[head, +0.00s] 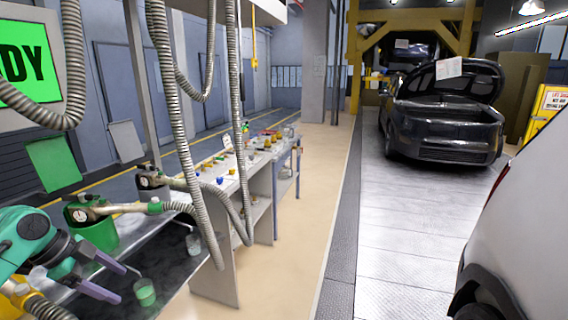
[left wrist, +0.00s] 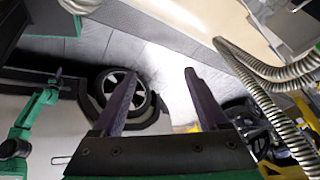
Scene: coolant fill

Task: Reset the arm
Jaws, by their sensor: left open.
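My left gripper (head: 122,284) reaches in from the left in the head view, its two purple fingers apart and empty. It is over the dark bench top, beside a small clear cup of green liquid (head: 145,294), with no clear contact. In the left wrist view the same gripper (left wrist: 160,74) has its fingers spread with nothing between them. A green arm with a purple tip (left wrist: 58,73), seemingly my right one, shows at the left of that view. Its jaw state is too small to tell. The head view does not show it.
A fill nozzle with gauge (head: 82,213) sits at a green holder (head: 98,232); a second nozzle (head: 152,180) is behind. Grey hoses (head: 188,150) hang over the bench. A clear cup (head: 193,242) stands further right. A white car (head: 520,240) is at right; the aisle (head: 290,240) is clear.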

